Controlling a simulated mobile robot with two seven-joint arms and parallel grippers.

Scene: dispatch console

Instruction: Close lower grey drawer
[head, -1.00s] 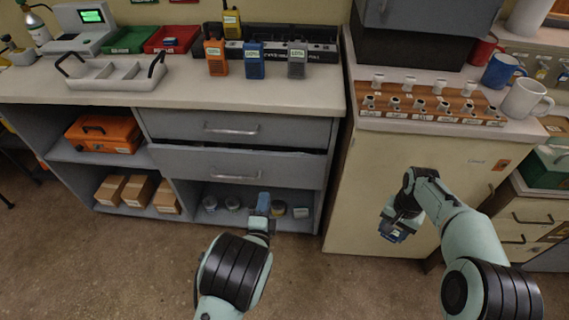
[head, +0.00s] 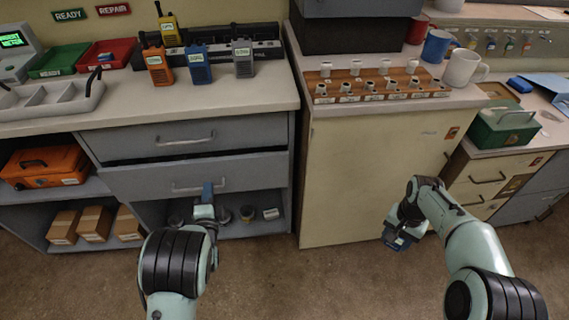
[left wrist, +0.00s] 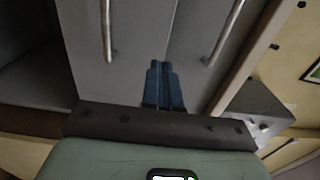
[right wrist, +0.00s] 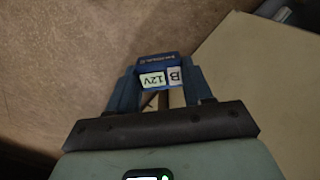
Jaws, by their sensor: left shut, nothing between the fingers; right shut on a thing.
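The lower grey drawer (head: 245,174) is in the head view, under the upper grey drawer (head: 240,132). It stands a little out, with a dark gap along its top edge. Its bar handle (head: 199,189) shows. My left gripper (head: 207,188) is shut and empty, in front of the drawer's lower part by the handle; I cannot tell whether it touches. In the left wrist view the shut blue fingers (left wrist: 164,82) point at the drawer fronts. My right gripper (head: 398,243) is shut on a blue battery (right wrist: 160,70) labelled 12V and B, low before the cream cabinet.
Radios (head: 199,72) stand on the worktop above the drawers. An open shelf with boxes (head: 95,223) and an orange case (head: 45,166) is at the left. The cream cabinet (head: 360,165) stands at the right. The floor in front is clear.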

